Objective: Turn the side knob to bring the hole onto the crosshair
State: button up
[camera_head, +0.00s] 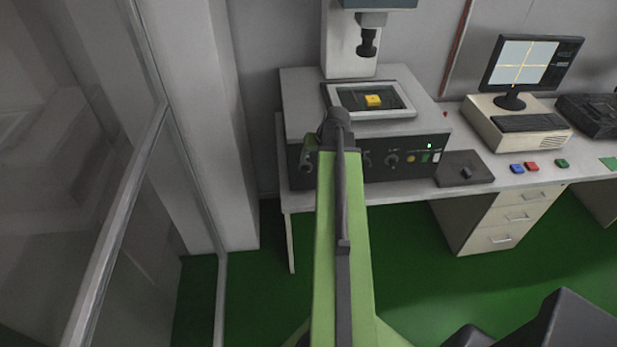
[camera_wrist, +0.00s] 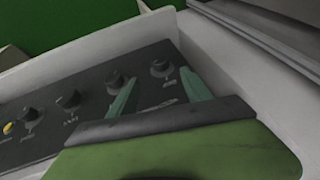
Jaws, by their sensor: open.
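The microscope-like machine (camera_head: 300,103) stands on the bench, with a yellow part (camera_head: 373,100) on its stage. The monitor (camera_head: 525,62) at right shows a yellow crosshair; I cannot make out the hole clearly. In the wrist view, a dark front panel carries several black knobs. The end knob (camera_wrist: 161,67) lies just beyond and between my two teal fingertips. My gripper (camera_wrist: 158,88) is open and empty; whether a finger touches a knob is unclear. In the head view my arm hides part of the panel, and the fingers do not show clearly. I cannot tell which knob is the side knob.
A dark pad (camera_head: 464,168) with a small control lies right of the machine. Blue, red and green buttons (camera_head: 533,167) and a keyboard (camera_head: 530,123) are further right. A drawer unit (camera_head: 500,220) stands under the bench. A glass partition (camera_head: 135,180) rises at left. Green floor lies in front.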

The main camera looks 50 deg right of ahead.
aim_at(308, 169)
jog(key=b+x, duration=0.7)
jog(key=x, duration=0.3)
jog(key=shift+f+b, duration=0.2)
jog(key=shift+b, duration=0.15)
jog(key=shift+r, duration=0.15)
